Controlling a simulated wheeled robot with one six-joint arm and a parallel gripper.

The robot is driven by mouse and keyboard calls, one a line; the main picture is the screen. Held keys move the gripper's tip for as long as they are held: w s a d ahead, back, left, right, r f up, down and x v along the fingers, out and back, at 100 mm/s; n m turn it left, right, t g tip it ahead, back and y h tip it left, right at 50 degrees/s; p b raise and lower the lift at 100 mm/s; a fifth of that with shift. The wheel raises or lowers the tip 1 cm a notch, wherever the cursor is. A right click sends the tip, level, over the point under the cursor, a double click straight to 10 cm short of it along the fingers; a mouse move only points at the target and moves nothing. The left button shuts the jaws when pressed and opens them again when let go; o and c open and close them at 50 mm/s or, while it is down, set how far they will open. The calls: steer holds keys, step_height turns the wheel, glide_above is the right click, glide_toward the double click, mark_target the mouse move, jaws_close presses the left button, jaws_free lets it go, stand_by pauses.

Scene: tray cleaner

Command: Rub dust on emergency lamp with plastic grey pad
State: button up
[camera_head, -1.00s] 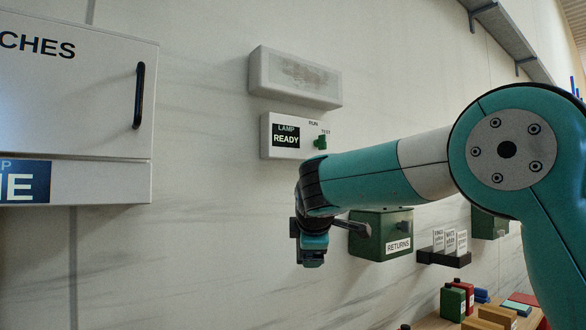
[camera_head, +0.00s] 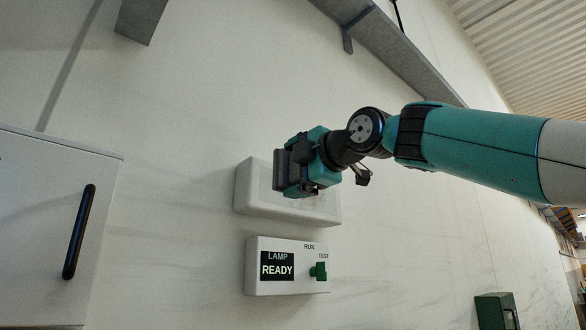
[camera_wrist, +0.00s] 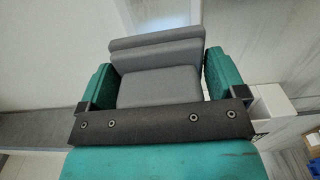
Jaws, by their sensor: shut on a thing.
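The emergency lamp (camera_head: 248,190) is a white box on the wall in the head view. The dust patch on its face is mostly hidden behind my gripper. My gripper (camera_head: 292,166) is in front of the lamp's upper middle, shut on the grey pad (camera_head: 279,171). In the wrist view the grey pad (camera_wrist: 158,75) sits between the two teal fingers of my gripper (camera_wrist: 160,82). Behind the pad a pale surface with a greyish patch (camera_wrist: 165,15) shows. I cannot tell whether the pad touches the lamp.
Below the lamp is a control box (camera_head: 290,287) with a screen reading LAMP READY and a green switch (camera_head: 318,271). A white cabinet (camera_head: 60,220) with a black handle is at left. A grey shelf (camera_head: 400,50) is above right. A green box (camera_head: 496,311) is low right.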

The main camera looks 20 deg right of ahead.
mark_target(333, 201)
steer(key=shift+p+x, duration=1.15)
steer(key=shift+x, duration=1.55)
steer(key=shift+p+x, duration=0.4)
steer(key=shift+x, duration=0.55)
steer(key=shift+w+d+f+p, duration=0.1)
steer(key=shift+w+d+p, duration=0.8)
steer(key=shift+d, duration=2.1)
steer(key=shift+w+d+p, duration=0.55)
steer(key=shift+w+d, duration=0.55)
steer(key=shift+d, duration=1.9)
steer(key=shift+w+d+f+p, duration=0.1)
steer(key=shift+w+d+p, duration=0.8)
steer(key=shift+d, duration=2.1)
steer(key=shift+w+d+r, duration=0.1)
steer(key=shift+w+d, duration=0.2)
steer(key=shift+d, duration=0.55)
steer(key=shift+w+d, duration=0.3)
steer(key=shift+d, duration=0.6)
steer(key=shift+a, duration=0.1)
